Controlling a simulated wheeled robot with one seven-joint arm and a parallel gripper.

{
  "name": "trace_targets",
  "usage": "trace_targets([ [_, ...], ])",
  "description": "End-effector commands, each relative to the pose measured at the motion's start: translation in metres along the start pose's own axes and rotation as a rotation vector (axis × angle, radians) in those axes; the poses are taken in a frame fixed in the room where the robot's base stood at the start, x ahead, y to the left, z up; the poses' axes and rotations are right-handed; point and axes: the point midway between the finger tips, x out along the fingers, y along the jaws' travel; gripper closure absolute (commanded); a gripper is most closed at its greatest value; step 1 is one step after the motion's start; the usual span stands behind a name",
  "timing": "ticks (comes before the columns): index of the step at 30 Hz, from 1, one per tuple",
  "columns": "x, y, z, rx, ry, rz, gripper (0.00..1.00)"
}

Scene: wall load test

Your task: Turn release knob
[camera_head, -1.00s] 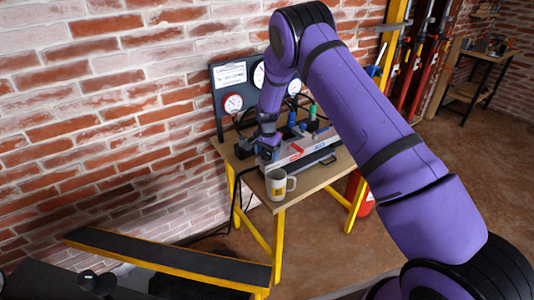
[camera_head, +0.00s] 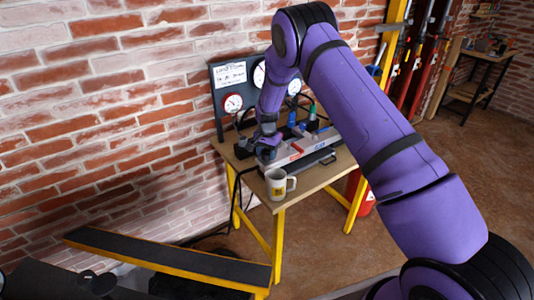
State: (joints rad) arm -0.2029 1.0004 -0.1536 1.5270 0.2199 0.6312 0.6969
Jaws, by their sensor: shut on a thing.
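My gripper (camera_head: 266,152) is at the left end of the grey hydraulic test unit (camera_head: 302,157) on the small wooden table. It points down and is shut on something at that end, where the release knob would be. The knob itself is hidden by my fingers and too small to make out. A gauge panel (camera_head: 231,77) with white round dials stands upright behind the unit. My arm covers part of the panel and one dial.
Black hoses and a green-capped fitting (camera_head: 312,113) are behind the unit. A brick wall (camera_head: 90,130) is close on the left. A dark, yellow-edged beam (camera_head: 165,257) lies at lower left.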

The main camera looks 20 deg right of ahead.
Motion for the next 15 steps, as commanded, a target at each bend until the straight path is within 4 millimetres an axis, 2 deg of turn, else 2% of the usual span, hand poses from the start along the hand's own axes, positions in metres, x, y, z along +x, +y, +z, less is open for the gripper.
trace_targets([
  [15,-0.0007,-0.0003,-0.0003,-0.456,0.0,-0.002,0.75],
])
